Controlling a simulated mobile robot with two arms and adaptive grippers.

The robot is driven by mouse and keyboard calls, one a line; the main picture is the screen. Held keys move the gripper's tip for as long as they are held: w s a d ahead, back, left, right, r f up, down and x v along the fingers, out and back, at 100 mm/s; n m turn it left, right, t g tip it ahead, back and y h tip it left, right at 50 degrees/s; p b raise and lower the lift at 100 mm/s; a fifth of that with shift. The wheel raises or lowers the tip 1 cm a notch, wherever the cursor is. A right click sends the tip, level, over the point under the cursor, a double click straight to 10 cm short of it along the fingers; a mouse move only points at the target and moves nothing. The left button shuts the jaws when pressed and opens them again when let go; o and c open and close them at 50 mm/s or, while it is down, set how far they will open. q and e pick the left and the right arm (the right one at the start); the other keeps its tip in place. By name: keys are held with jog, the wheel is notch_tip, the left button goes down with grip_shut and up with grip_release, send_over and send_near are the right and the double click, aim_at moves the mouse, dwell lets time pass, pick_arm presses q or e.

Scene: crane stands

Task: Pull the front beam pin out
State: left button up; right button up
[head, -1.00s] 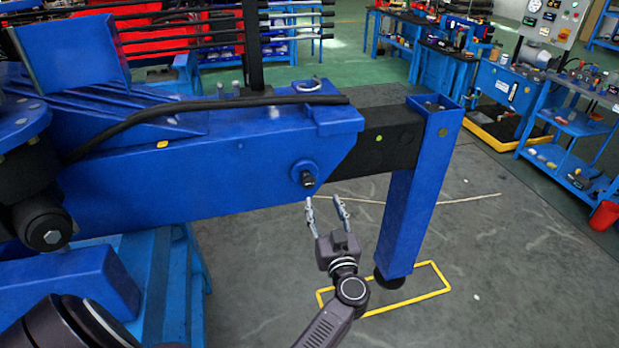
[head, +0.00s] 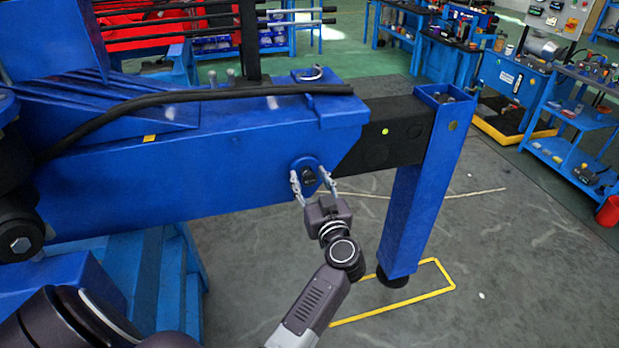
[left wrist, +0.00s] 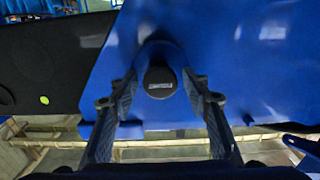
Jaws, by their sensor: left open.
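The front beam pin (head: 309,175) sticks out of a round blue boss on the side of the blue beam (head: 230,150). In the left wrist view the pin's dark round head (left wrist: 160,80) faces the camera, with small lettering on it. My left gripper (head: 313,183) is open, with one finger on each side of the pin head. In the left wrist view the fingers (left wrist: 160,100) flank the head with gaps on both sides. The pin is still seated in the boss. My right gripper is not seen.
A black inner beam (head: 390,135) runs from the blue beam to a blue upright leg (head: 418,200). A black hose (head: 190,98) lies along the beam top. A yellow floor outline (head: 440,275) surrounds the leg's foot.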

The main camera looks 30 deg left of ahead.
aim_at(310, 182)
pick_arm(q)
jog(key=c, duration=1.1)
grip_shut()
jog(key=shift+s+d+p, duration=0.25)
jog(key=shift+d+p, duration=0.05)
jog(key=shift+p, duration=0.1)
jog(key=p+v, duration=0.2)
jog(key=v, duration=0.1)
jog(key=shift+s+d, duration=0.25)
jog(key=shift+s, duration=0.05)
jog(key=shift+s+d, duration=0.1)
jog(key=shift+d, duration=0.1)
jog(key=shift+f, duration=0.25)
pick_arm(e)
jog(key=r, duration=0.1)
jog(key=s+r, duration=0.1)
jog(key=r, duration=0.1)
